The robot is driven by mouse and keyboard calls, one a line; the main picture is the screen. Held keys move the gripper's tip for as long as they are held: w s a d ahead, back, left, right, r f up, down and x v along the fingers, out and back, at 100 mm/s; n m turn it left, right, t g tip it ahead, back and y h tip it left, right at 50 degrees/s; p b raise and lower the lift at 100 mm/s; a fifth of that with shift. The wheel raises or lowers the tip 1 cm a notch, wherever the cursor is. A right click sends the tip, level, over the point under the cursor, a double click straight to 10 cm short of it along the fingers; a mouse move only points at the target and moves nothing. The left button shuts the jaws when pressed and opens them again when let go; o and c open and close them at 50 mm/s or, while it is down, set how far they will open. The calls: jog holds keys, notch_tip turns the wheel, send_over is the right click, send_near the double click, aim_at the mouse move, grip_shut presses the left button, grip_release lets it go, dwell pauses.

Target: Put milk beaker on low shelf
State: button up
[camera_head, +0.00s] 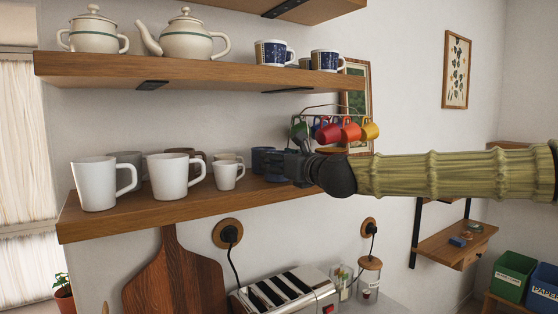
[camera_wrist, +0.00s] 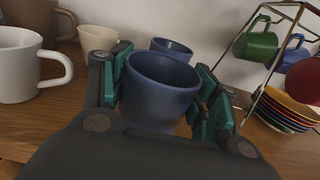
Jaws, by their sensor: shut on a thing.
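A dark blue handleless beaker (camera_wrist: 160,95) is between my gripper's teal pads in the wrist view. My gripper (camera_wrist: 160,100) is shut on its sides. In the head view my gripper (camera_head: 290,168) is at the right end of the low shelf (camera_head: 160,218), and the held beaker (camera_head: 275,167) shows partly beside it. I cannot tell whether its base touches the shelf. A second blue beaker (camera_wrist: 172,47) stands just behind it, close to the wall.
White mugs (camera_head: 168,177) and grey-brown cups stand left on the low shelf. A wire rack with coloured cups (camera_head: 349,130) and stacked plates (camera_wrist: 285,108) is close on the right. The upper shelf (camera_head: 200,72) holds a teapot, a sugar pot and patterned mugs. A toaster (camera_head: 285,295) is below.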

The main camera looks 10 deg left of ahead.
jog(key=shift+s+f, duration=0.1)
jog(key=shift+f, duration=0.05)
jog(key=o, duration=1.2)
jog(key=shift+o, duration=0.2)
jog(key=shift+r, duration=0.2)
jog(key=shift+s+d+f, duration=0.1)
jog(key=shift+d+f, duration=0.05)
jog(key=shift+d, duration=0.05)
jog(key=b+v, duration=0.4)
jog(key=v, duration=0.7)
jog(key=shift+s+d+b, duration=0.15)
jog(key=shift+b, duration=0.15)
